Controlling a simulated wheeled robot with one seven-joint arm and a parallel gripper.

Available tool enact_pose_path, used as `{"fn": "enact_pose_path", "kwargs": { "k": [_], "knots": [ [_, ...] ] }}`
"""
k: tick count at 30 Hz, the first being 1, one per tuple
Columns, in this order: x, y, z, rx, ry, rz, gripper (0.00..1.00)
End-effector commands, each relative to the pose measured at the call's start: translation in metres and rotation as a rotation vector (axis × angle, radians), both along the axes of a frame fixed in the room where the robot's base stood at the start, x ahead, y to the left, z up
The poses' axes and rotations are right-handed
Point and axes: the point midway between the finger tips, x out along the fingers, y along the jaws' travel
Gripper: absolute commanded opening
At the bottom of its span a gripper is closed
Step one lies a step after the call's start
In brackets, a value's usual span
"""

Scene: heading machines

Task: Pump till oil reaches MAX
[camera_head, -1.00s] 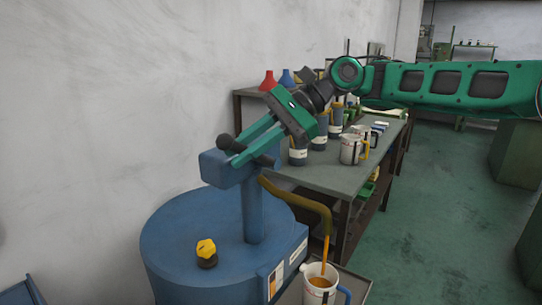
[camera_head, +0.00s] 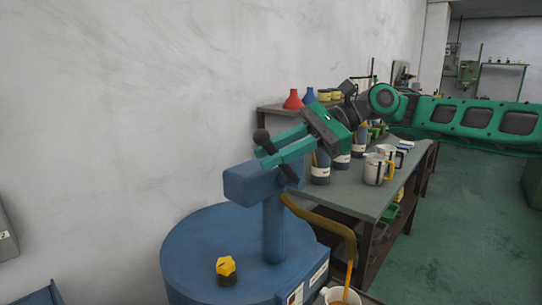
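The blue oil pump (camera_head: 205,245) is a drum with a post and a pump head (camera_head: 250,183) on top.
A yellow knob (camera_head: 226,266) sits on the drum's lid. The wall is close on the left; green floor (camera_head: 460,230) is open at right.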

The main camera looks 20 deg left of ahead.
Motion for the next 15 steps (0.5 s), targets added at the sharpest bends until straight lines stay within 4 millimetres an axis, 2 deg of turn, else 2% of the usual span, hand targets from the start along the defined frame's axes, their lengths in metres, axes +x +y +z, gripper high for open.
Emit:
{"fn": "enact_pose_path", "kwargs": {
  "k": [1,2,11,15],
  "knots": [
    [0.0006,0.0010,0.0021,0.005,-0.002,-0.003,0.31],
    [0.0004,0.0008,0.0019,0.004,-0.002,-0.002,0.36],
    [-0.0002,-0.0008,0.0003,-0.001,-0.001,0.002,0.36],
    [0.0059,-0.0087,0.0042,0.002,0.000,0.001,0.36]
  ]
}}
